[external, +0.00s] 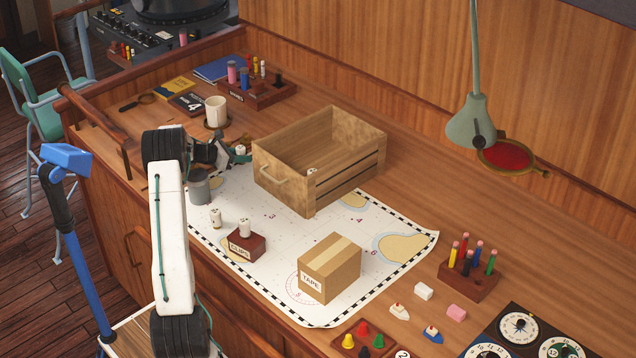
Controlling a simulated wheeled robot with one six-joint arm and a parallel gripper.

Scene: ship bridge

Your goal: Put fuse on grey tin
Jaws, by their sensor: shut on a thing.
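My gripper (238,155) is at the left end of the wooden crate, above the back left part of the chart. It is shut on a small whitish thing that looks like a fuse (241,149), mostly hidden by the fingers. The grey tin (199,188) stands upright on the chart's left edge, below and left of my gripper and apart from it. A similar white fuse (216,218) stands on the chart in front of the tin. Another white one (245,228) stands on a dark red labelled block (246,246).
The open wooden crate (345,180) stands close to the right of my gripper, with a small white thing (312,172) at its near corner. A cardboard tape box (330,268) is on the chart (265,290). A white mug (215,110) stands behind my gripper.

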